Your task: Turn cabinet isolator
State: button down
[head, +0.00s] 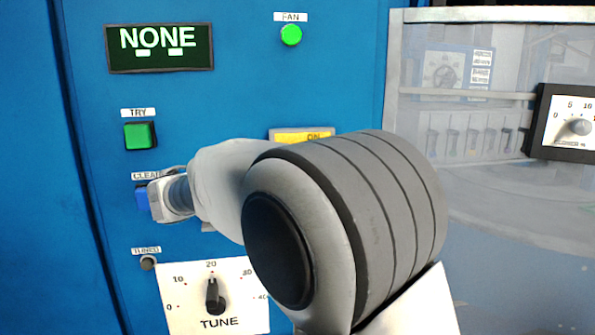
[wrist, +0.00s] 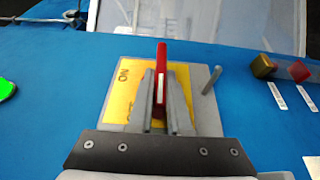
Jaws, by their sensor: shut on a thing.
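The cabinet isolator shows in the wrist view as a grey plate (wrist: 204,122) with a yellow label (wrist: 112,85) and an upright red handle (wrist: 161,58). My gripper (wrist: 160,82) is shut on the red handle, with one finger on each side of it. The handle's lower part is hidden between the fingers. A thin grey peg (wrist: 211,80) stands on the plate to the right of the handle. In the head view only the top of the yellow label (head: 303,135), reading ON, shows above my arm. My arm hides the handle and the fingers there.
The blue panel holds a display (head: 159,47) reading NONE, a lit green FAN lamp (head: 291,35), a green TRY button (head: 140,135), a partly covered blue button (head: 142,199) and a TUNE dial (head: 214,297). A clear-fronted compartment (head: 480,190) lies right. Gold (wrist: 262,65) and red (wrist: 300,72) knobs stick out.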

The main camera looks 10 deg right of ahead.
jog(key=c, duration=0.9)
grip_release()
jog(key=shift+o, duration=0.2)
jog(key=v, duration=1.7)
jog(key=shift+a+b, duration=0.25)
jog(key=shift+b, duration=0.05)
jog(key=shift+d, duration=0.1)
